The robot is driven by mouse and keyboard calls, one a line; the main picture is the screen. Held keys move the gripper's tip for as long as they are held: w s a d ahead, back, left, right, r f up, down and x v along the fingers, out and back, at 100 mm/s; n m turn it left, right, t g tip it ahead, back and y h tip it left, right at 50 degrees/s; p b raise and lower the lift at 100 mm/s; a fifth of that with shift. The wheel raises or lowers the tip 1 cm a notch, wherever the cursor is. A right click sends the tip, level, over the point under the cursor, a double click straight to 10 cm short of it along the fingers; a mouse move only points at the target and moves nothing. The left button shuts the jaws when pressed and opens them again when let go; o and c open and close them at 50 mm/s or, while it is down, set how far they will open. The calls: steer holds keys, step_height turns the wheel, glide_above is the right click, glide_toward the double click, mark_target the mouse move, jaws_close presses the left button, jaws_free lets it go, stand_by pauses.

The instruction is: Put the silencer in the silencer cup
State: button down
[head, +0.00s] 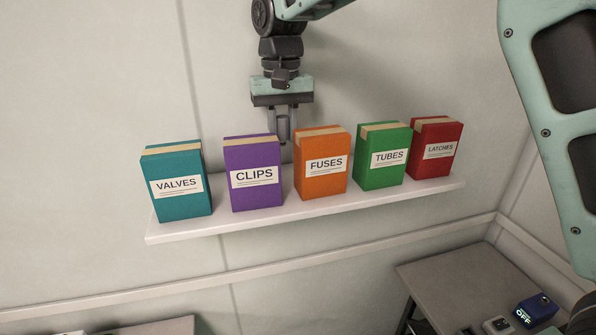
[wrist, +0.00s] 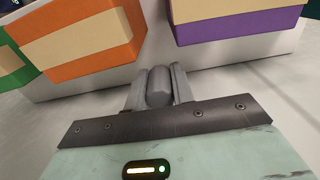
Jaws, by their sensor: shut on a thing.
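My gripper (head: 283,126) points down near the wall shelf, in line with the gap between the purple CLIPS box and the orange FUSES box in the head view. In the wrist view its fingers (wrist: 158,76) are shut on a small grey, rounded piece (wrist: 158,88), which I take to be the silencer. That piece cannot be made out in the head view. I cannot make out the silencer cup in either view.
A white shelf (head: 160,233) bears teal VALVES (head: 178,205), purple CLIPS (head: 255,195), orange FUSES (head: 321,188), green TUBES (head: 382,178) and red LATCHES (head: 436,168) boxes. A blue device reading OFF (head: 536,309) lies on a table (head: 440,275) at lower right.

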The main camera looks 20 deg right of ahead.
mark_target(284, 178)
step_height(284, 178, down, 8)
steer(key=shift+r+p, duration=0.25)
steer(key=shift+p, duration=0.85)
steer(key=shift+f, duration=0.1)
steer(key=c, duration=1.2)
jaws_free()
